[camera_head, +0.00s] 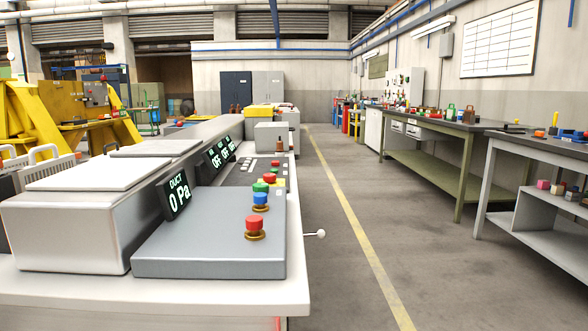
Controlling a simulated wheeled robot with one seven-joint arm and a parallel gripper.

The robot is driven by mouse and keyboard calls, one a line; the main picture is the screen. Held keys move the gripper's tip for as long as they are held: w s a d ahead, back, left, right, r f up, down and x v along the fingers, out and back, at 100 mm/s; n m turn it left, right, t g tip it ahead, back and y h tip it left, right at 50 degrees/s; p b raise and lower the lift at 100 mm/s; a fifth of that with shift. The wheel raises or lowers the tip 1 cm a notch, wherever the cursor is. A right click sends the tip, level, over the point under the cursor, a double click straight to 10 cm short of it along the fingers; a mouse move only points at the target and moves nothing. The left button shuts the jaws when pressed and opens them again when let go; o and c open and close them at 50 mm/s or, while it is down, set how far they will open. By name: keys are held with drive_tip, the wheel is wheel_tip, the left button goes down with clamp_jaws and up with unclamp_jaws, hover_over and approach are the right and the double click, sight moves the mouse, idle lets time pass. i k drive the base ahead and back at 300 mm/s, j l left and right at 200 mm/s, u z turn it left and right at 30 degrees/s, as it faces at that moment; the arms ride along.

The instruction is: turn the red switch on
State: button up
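The nearest red switch-like knob (255,224) stands on a brass-coloured collar on the grey panel of the console at the front. A blue knob (260,199) is behind it, then a green knob (261,187) and further red knobs, one at the row's far part (275,163). I cannot tell which red one is the task's switch, nor its on or off position. A display (176,195) left of the knobs reads "DUCT 0 Pa". Smaller displays (216,156) behind read "OFF". My gripper is not in view.
The white console top (210,291) fills the lower left. A white-ended lever (319,233) sticks out from its right side. A clear floor aisle (330,220) with a yellow line runs right of it. Workbenches (440,126) stand further right; yellow machinery (45,105) stands at left.

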sight(270, 178)
drive_tip(key=i+l+u, duration=0.1)
drive_tip(key=i+l, duration=0.15)
drive_tip(key=i+l+u, duration=0.1)
drive_tip(key=i+l, duration=0.15)
drive_tip(key=l, duration=0.25)
drive_tip(key=i+l+u, duration=0.1)
drive_tip(key=l, duration=0.3)
drive_tip(key=i+l, duration=0.35)
drive_tip(key=l+u, duration=0.05)
